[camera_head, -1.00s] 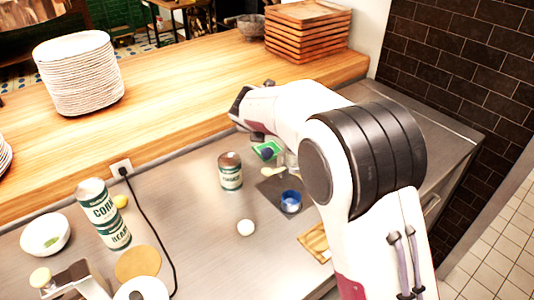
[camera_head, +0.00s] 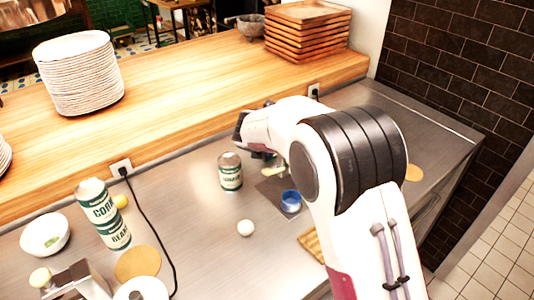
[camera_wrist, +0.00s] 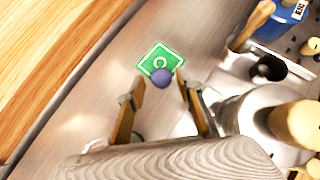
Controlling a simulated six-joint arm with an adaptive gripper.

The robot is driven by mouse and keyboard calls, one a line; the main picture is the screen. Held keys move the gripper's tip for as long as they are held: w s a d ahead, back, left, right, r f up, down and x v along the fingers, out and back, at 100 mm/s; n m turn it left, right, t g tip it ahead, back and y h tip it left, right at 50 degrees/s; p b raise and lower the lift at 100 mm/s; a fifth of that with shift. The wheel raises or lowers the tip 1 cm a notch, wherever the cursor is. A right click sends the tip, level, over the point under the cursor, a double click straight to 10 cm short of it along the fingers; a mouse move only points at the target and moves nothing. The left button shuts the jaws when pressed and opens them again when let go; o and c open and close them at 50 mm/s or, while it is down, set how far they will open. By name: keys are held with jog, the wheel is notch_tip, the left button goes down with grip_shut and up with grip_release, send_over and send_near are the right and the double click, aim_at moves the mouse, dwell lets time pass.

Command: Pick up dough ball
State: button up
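A pale, off-white ball that looks like dough (camera_head: 245,228) rests on the steel counter in the head view, left of my arm and apart from it. In the wrist view, a blue-purple ball (camera_wrist: 162,77) shows over a green square card (camera_wrist: 160,60) with a white border. My gripper (camera_wrist: 159,86) is open, and the blue-purple ball appears between its fingertips. I cannot tell whether the fingers touch it. In the head view my arm hides the green card and most of the gripper.
A can (camera_head: 230,172) stands left of my gripper. A blue cup (camera_head: 290,201) sits on a dark mat (camera_head: 268,188). More cans (camera_head: 105,215), a white bowl (camera_head: 45,235) and a cord (camera_head: 152,225) lie left. A wooden ledge (camera_head: 180,95) borders the counter.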

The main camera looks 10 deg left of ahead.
jog(key=shift+w+f, duration=0.1)
jog(key=shift+f, duration=0.6)
jog(key=shift+x, duration=2.3)
jog(key=c, duration=0.9)
jog(key=shift+r, duration=0.15)
jog(key=shift+c, duration=0.2)
notch_tip(320, 180, up, 28)
